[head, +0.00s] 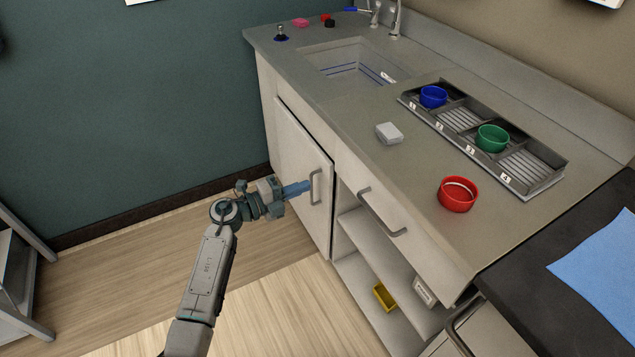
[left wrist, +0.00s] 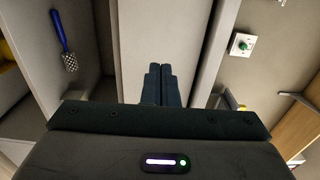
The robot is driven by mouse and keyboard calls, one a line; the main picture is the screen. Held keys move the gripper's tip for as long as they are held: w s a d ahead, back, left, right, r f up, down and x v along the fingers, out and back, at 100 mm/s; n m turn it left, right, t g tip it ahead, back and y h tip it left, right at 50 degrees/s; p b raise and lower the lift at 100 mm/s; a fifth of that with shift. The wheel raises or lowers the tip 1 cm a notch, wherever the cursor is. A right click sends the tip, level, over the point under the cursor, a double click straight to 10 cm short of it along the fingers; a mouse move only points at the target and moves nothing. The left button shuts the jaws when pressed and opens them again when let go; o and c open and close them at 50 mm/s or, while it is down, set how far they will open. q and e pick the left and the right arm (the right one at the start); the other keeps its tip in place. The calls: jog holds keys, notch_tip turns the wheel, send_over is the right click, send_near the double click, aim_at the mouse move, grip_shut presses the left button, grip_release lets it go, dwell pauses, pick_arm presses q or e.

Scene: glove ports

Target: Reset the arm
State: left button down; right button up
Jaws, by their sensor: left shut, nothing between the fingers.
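My left gripper (head: 297,189) is at the end of the arm that comes in from the lower left, in front of the cabinet door (head: 303,178) and close beside its handle (head: 315,187). I cannot tell from the head view whether it touches them. In the left wrist view its two dark fingers (left wrist: 160,85) lie together with nothing between them, pointing at a pale panel. My right gripper is not in view.
The counter (head: 350,120) holds a sink (head: 350,62), a tray (head: 556,181) with blue and green bowls, a red bowl (head: 458,194) and a white block (head: 389,132). The open shelf below holds a yellow bin (head: 384,296).

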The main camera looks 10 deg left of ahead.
pick_arm(q)
jog(key=s+a+f+n+t+y+p, duration=0.1)
jog(key=s+a+f+n+y, duration=0.5)
jog(key=f, duration=0.4)
jog(key=s+a+f+n+t+y, duration=0.1)
jog(key=s+a+f+n+y, duration=0.35)
jog(key=f+n, duration=0.45)
jog(key=s+a+f+n+t+y+p, duration=0.1)
jog(key=s+a+f+n+y, duration=0.4)
jog(key=f, duration=0.6)
jog(key=s+a+f+n+g, duration=0.1)
jog(key=s+f+n+g, duration=0.2)
jog(key=s+f, duration=0.3)
jog(key=s+a+f+n+g, duration=0.1)
jog(key=s+f+n+g, duration=0.2)
jog(key=s, duration=1.4)
jog(key=s+a+f+n+g+p, duration=0.1)
jog(key=s+a+f+n+g, duration=0.1)
jog(key=s+f+g, duration=0.3)
jog(key=s+f, duration=0.4)
jog(key=s, duration=0.3)
jog(key=shift+f+n+g, duration=0.3)
jog(key=shift+f+n, duration=0.05)
jog(key=shift+n, duration=0.05)
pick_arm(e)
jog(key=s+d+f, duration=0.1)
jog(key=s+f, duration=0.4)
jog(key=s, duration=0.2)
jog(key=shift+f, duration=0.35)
